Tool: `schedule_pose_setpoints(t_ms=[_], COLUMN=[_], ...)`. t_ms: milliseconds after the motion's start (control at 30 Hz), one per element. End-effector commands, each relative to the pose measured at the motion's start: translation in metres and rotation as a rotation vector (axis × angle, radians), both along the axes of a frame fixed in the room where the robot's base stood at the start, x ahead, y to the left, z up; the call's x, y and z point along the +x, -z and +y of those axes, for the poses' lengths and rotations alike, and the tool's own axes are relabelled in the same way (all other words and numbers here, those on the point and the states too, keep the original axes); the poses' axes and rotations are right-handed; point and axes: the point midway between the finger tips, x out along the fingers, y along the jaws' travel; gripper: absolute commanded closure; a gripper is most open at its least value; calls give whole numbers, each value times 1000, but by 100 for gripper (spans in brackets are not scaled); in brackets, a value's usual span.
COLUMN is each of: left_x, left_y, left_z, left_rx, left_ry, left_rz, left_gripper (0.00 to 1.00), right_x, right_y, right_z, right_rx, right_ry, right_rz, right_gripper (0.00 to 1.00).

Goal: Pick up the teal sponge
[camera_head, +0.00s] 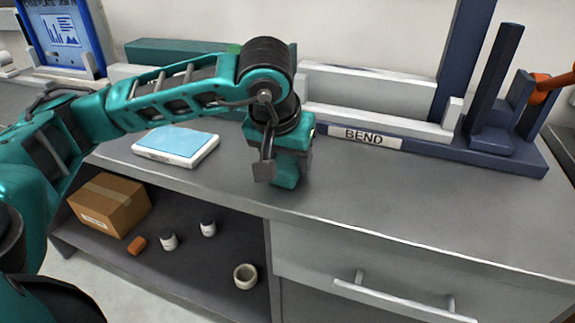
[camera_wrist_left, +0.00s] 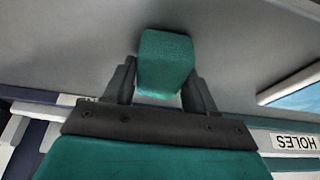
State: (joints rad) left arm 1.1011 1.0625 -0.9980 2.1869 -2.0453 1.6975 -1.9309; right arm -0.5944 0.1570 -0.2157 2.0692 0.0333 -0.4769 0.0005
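The teal sponge (camera_head: 290,168) is a small block at the counter's back middle, under my left gripper (camera_head: 284,160). The gripper points down with one dark finger on each side of it. In the left wrist view the sponge (camera_wrist_left: 165,62) sits between the two fingers of the left gripper (camera_wrist_left: 158,80), with no clear gap at either side. The gripper looks shut on it. The sponge's lower end is at or just above the counter; I cannot tell which. My right gripper is not in view.
A white tray with a light-blue top (camera_head: 176,145) lies left on the grey counter (camera_head: 390,200). A rack labelled BEND (camera_head: 364,138) and dark blue uprights (camera_head: 494,85) stand behind and right. A cardboard box (camera_head: 110,203) and several small items fill the shelf below. The counter's front right is clear.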

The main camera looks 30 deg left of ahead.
Motion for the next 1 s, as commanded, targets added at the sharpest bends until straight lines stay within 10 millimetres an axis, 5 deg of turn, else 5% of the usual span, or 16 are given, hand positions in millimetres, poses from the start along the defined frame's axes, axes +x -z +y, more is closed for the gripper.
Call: schedule_pose_setpoints(t_ms=[300,667,867,1000], left_x=[0,0,1,1], left_y=[0,-8,-38,-77], left_z=[0,0,0,-1], left_rx=[0,0,-2,-2], left_ry=[0,-1,0,1], left_rz=[-1,-2,-6,-8], left_gripper=[74,74,74,74], right_x=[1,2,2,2], right_y=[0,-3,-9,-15], right_z=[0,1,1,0], right_rx=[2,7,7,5], right_ry=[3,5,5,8], right_rz=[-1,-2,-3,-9], right_gripper=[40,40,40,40])
